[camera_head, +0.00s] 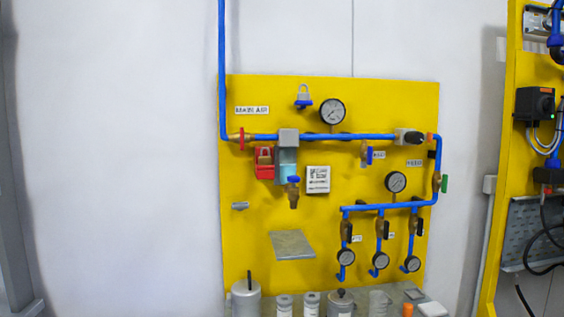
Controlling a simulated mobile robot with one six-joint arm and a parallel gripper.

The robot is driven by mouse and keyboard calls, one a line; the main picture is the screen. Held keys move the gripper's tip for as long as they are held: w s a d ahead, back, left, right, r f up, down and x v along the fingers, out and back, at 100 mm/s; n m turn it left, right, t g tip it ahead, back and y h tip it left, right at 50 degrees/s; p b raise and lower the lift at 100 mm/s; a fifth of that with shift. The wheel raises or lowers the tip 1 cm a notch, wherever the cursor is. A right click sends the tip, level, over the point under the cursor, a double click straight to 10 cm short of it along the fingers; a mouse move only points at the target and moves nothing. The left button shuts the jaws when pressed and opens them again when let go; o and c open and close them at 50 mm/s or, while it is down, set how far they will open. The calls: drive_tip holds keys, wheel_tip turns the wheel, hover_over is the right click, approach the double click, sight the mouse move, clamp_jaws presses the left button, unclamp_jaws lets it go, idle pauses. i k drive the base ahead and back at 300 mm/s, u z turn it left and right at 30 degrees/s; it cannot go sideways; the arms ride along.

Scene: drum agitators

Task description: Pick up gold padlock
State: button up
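On the yellow panel (330,235) a red holder (265,170) is fixed below the left part of the blue pipe. A small padlock-shaped thing (264,156) with a dull golden-brown look sits against its front; it is too small to be sure of its colour. Another padlock (304,102), with a pale shackle and a blue lower part, hangs higher up, left of the top gauge. My gripper is not in view.
Blue pipes (345,136) with valves and gauges (332,111) stand out from the panel. A grey sloped plate (292,245) juts out lower down. Several canisters (246,299) stand along the bottom. A second yellow panel (507,150) is at the right. The left wall is bare.

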sight(263, 160)
drive_tip(key=u, duration=0.05)
drive_tip(key=i, duration=0.9)
drive_tip(key=z, duration=0.05)
